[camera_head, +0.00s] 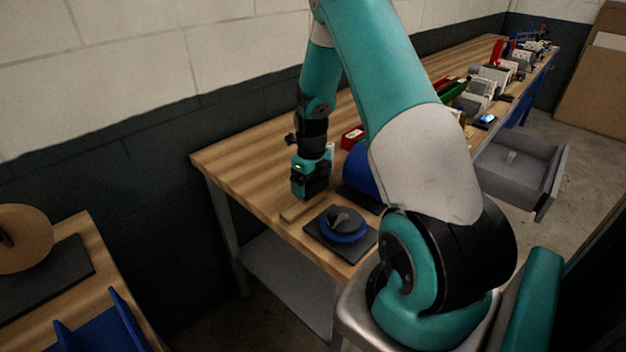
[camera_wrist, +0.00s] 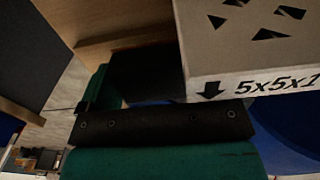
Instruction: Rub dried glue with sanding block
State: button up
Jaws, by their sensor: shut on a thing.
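My gripper (camera_head: 312,182) is low over the near left end of the wooden bench. In the wrist view it appears shut on a dark block (camera_wrist: 147,72), which I take to be the sanding block; the block is partly hidden. A pale carton (camera_wrist: 240,60) with black triangles, an arrow and "5x5x1" printing covers the upper right of the wrist view, close beside the block. A pale strip (camera_head: 298,213) shows at the foot of the gripper in the head view. I cannot make out the dried glue or whether the block touches it.
A dark pad (camera_head: 318,241) with a blue and black round thing (camera_head: 343,224) lies in front. A blue cylinder (camera_head: 358,172) and red box (camera_head: 351,137) stand to the right. Several goods line the far bench; a grey drawer (camera_head: 515,165) stands open.

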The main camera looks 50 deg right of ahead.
aim_at(300, 204)
notch_tip(300, 204, down, 2)
jog(key=shift+f+b, duration=0.1)
jog(key=shift+b, duration=0.45)
jog(key=shift+a+f, duration=0.15)
jog(key=shift+a, duration=0.05)
jog(key=shift+c, duration=0.4)
jog(key=shift+a, duration=1.6)
jog(key=shift+w+a, duration=0.15)
jog(key=shift+a, duration=0.25)
jog(key=shift+d, duration=2.3)
jog(key=shift+a+r+p, duration=0.1)
jog(key=shift+r+p, duration=2.75)
jog(key=shift+r, duration=1.15)
